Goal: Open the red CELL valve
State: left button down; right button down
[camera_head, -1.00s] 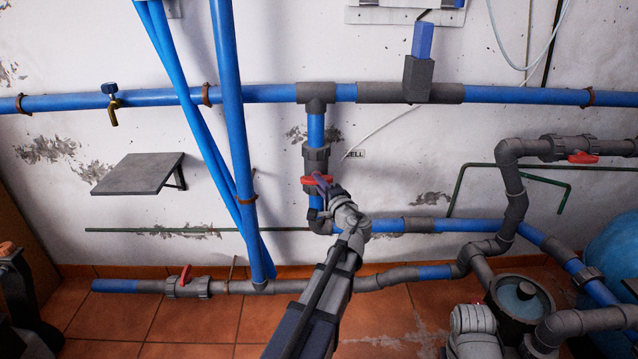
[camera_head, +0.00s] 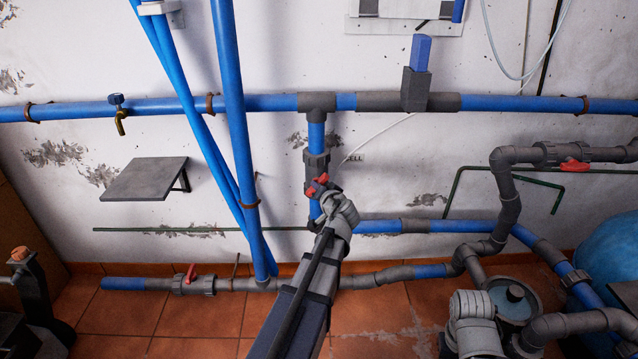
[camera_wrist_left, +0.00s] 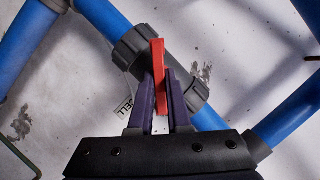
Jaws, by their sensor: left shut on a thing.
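The red CELL valve handle (camera_head: 317,187) sits on a grey valve body (camera_head: 316,163) in the short vertical blue pipe. The CELL label (camera_head: 354,158) is on the wall just right of it. My left gripper (camera_head: 325,186) is at the valve, partly covering it. In the left wrist view, the gripper's two purple fingers (camera_wrist_left: 161,78) are shut on the red handle (camera_wrist_left: 158,60), one on each side. The handle stands at a slant to the pipe, neither along nor square across it. The CELL label shows partly in the wrist view (camera_wrist_left: 125,107). My right gripper is not seen.
Other red-handled valves are at the right (camera_head: 575,166) and low at the left (camera_head: 191,273). Blue pipes (camera_head: 238,140) run down left of my arm. A small grey shelf (camera_head: 142,180) juts from the wall. A pump (camera_head: 515,300) stands low at the right.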

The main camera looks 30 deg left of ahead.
pick_arm(q)
jog(key=shift+s+a+n+t+h+p, duration=0.1)
jog(key=shift+n+t+h+p, duration=0.3)
jog(key=shift+n+h, duration=0.7)
jog(key=shift+s+a+n+t+h+p, duration=0.15)
jog(key=shift+n+h+p, duration=0.4)
jog(key=shift+n, duration=1.05)
jog(key=shift+w+d, duration=0.1)
jog(key=shift+w, duration=0.05)
jog(key=c, duration=0.9)
grip_release()
jog(key=shift+o, duration=0.2)
jog(key=shift+r, duration=0.1)
jog(key=p+v, duration=0.2)
jog(key=v, duration=0.5)
jog(key=shift+s+p, duration=0.4)
jog(key=shift+d, duration=0.1)
